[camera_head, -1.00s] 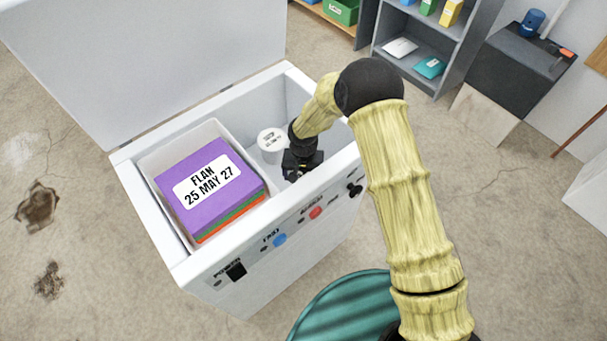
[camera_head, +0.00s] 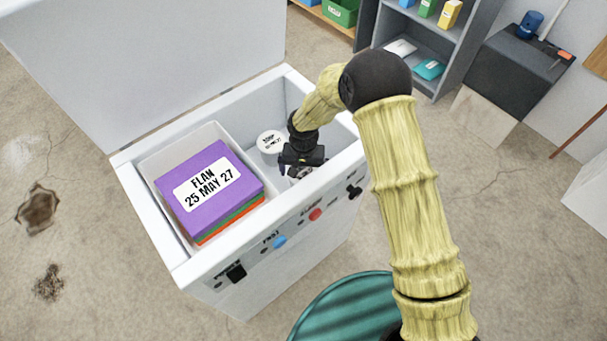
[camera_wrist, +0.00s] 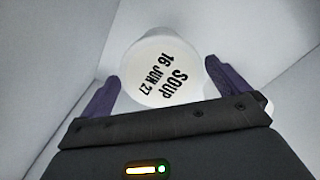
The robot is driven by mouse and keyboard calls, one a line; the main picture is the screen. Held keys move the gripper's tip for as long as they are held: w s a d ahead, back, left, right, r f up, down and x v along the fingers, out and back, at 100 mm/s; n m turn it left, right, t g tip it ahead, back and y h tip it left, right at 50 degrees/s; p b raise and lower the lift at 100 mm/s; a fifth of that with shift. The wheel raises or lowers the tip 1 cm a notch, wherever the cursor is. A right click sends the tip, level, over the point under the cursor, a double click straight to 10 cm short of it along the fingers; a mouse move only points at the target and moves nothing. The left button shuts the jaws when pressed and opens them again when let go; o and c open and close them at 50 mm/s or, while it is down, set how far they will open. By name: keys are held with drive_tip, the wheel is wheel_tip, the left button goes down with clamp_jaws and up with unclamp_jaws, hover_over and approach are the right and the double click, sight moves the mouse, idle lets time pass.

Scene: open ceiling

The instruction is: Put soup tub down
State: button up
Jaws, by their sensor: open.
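A white soup tub with a round lid marked "SOUP 16 JUN 27" (camera_wrist: 160,72) stands inside the white chest freezer (camera_head: 213,287). In the head view its lid (camera_head: 301,172) shows partly under my gripper (camera_head: 292,172), which hides the rest. In the wrist view my gripper (camera_wrist: 162,74) is open, with one purple finger on each side of the lid and visible gaps. A second white lidded tub (camera_head: 270,141) stands just left of my gripper in the head view. Part of a white round thing also shows behind the right finger in the wrist view.
A white bin (camera_head: 150,166) fills the freezer's left part, holding stacked boxes, the top one purple and marked "FLAN 25 MAY 27" (camera_head: 222,190). The freezer lid (camera_head: 150,60) stands open behind. The freezer walls rise close around my gripper.

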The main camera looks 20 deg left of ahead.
wheel_tip(320, 180, up, 8)
drive_tip(key=shift+r+p, duration=0.25)
drive_tip(key=shift+p, duration=0.2)
